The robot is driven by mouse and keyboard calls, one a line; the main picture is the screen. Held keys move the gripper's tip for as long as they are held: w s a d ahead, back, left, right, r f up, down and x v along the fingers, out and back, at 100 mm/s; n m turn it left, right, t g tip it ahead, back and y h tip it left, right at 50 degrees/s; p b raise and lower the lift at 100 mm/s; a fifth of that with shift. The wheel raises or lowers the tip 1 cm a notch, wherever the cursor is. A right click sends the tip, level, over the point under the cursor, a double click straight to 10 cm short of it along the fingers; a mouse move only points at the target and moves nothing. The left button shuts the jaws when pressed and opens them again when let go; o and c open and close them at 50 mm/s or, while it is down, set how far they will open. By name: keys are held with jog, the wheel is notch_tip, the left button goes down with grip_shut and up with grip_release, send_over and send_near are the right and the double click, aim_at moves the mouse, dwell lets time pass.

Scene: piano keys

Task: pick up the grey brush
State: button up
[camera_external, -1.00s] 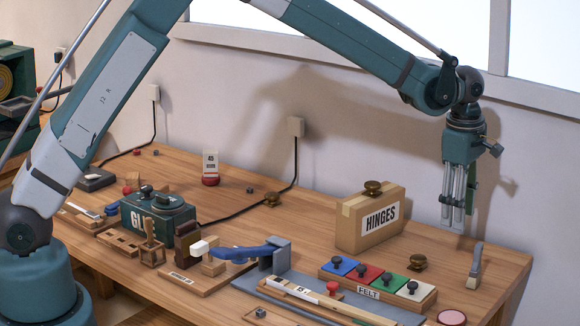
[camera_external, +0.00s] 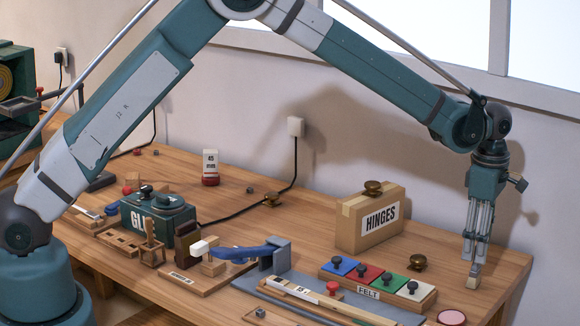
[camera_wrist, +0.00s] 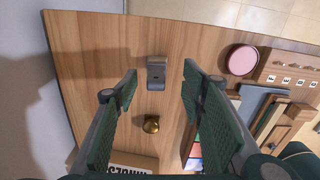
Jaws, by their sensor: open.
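The grey brush (camera_external: 473,282) stands near the right end of the bench, its lower part showing below my gripper (camera_external: 477,260) in the external view. Its upper part is hidden behind the fingers. In the wrist view the grey brush (camera_wrist: 156,73) shows between the two green finger pads of my gripper (camera_wrist: 160,76), closer to the left pad. My gripper is open and points down over the brush with nothing held. I cannot tell how far the fingertips reach down beside it.
A brass knob (camera_wrist: 151,124) stands near the brush. The HINGES box (camera_external: 370,218) is to the left, with the FELT tray (camera_external: 398,296) in front of it. A pink disc (camera_external: 451,317) lies at the front. The bench edge is close on the right.

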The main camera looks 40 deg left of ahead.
aim_at(476, 269)
jog(key=shift+f, duration=1.1)
jog(key=shift+w+a+f+b, duration=0.1)
jog(key=shift+w+f+b, duration=0.05)
jog(key=shift+f, duration=1.15)
jog(key=shift+w+a+f+b, duration=0.1)
jog(key=shift+f+b, duration=0.05)
jog(key=shift+f, duration=1.15)
jog(key=shift+c, duration=0.5)
jog(key=c, duration=0.9)
